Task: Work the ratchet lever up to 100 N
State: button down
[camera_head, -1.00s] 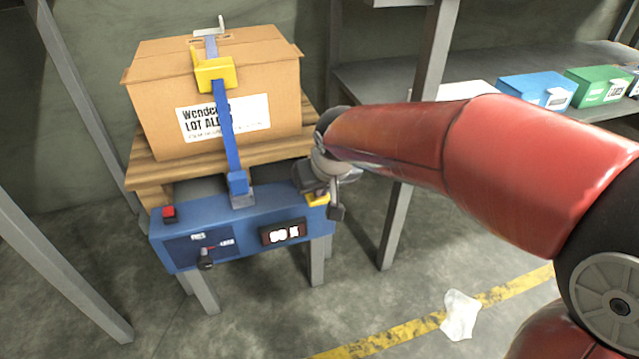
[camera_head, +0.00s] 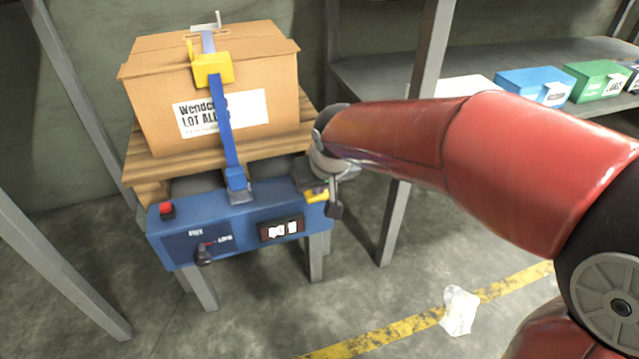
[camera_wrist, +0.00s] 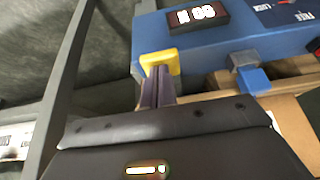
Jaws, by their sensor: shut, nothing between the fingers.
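A blue strap (camera_head: 224,125) runs over a cardboard box (camera_head: 275,80) through a yellow buckle (camera_head: 213,70) and down to a blue bench unit (camera_head: 190,222). A yellow lever piece (camera_head: 317,195) is at the unit's right end; it also shows in the wrist view (camera_wrist: 160,62). My gripper (camera_wrist: 158,80) is shut and empty, its fingertips at the yellow piece, apparently touching it. In the head view my gripper (camera_head: 316,186) partly covers that piece. A digital readout (camera_head: 281,229) is lit on the front; it appears upside down in the wrist view (camera_wrist: 198,15), its digits blurred.
The box rests on a wooden pallet (camera_head: 150,165). A grey post (camera_head: 408,130) and a shelf with coloured bins (camera_head: 535,85) stand right. The floor in front is mostly clear, with a crumpled white scrap (camera_head: 460,310).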

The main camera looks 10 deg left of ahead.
notch_tip(320, 180, up, 4)
jog(key=p, duration=0.4)
jog(key=shift+r, duration=0.15)
jog(key=s+d+r+p, duration=0.1)
jog(key=s+d+r, duration=0.2)
jog(key=s+r, duration=0.3)
jog(key=shift+d+r, duration=0.3)
jog(key=shift+d, duration=0.1)
jog(key=shift+s, duration=0.1)
